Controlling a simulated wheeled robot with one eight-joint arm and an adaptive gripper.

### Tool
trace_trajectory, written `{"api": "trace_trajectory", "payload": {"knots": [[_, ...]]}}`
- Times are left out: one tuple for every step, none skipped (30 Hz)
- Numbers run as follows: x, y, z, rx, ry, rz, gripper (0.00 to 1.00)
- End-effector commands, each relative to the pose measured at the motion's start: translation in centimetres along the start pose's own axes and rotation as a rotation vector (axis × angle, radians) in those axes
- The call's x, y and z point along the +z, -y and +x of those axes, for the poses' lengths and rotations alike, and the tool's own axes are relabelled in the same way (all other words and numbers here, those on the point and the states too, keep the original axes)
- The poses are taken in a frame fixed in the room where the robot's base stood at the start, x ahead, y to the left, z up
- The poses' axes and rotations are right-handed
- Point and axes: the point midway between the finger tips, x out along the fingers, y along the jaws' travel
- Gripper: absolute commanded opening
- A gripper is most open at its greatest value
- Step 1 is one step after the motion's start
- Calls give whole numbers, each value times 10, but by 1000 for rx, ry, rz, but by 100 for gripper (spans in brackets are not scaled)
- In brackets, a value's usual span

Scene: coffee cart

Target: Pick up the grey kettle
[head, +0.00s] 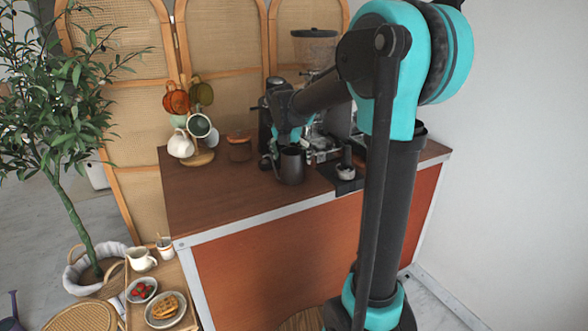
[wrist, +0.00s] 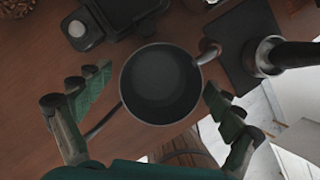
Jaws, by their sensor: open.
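The grey kettle (head: 291,167) stands upright on the brown counter, near its front edge, in the head view. In the wrist view I look down into the kettle (wrist: 160,84); its round dark opening fills the middle, with the spout at upper right and a thin handle at lower left. My gripper (head: 287,137) is just above and behind the kettle in the head view. In the wrist view my gripper (wrist: 158,88) is open, with one finger on each side of the kettle. I see gaps between fingers and kettle there; their height against its rim is hard to tell.
A mug tree with several mugs (head: 181,144) and a lidded jar (head: 239,148) stand left of the kettle. A coffee machine is behind, partly hidden by my arm. The counter's front left is clear.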

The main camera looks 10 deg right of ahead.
Motion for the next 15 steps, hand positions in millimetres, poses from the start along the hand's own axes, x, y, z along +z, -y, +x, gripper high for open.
{"api": "trace_trajectory", "payload": {"knots": [[0, 0, 7, 0, 0, 0, 93], [0, 0, 10, 0, 0, 0, 93], [0, 0, 14, 0, 0, 0, 93], [0, 0, 16, 0, 0, 0, 93], [0, 0, 18, 0, 0, 0, 93], [0, 0, 19, 0, 0, 0, 93], [0, 0, 20, 0, 0, 0, 93], [0, 0, 20, 0, 0, 0, 93], [0, 0, 20, 0, 0, 0, 93], [0, 0, 20, 0, 0, 0, 93], [0, 0, 20, 0, 0, 0, 93], [0, 0, 20, 0, 0, 0, 93], [0, 0, 20, 0, 0, 0, 92], [0, 0, 20, 0, 0, 0, 88], [0, 0, 20, 0, 0, 0, 83]]}}
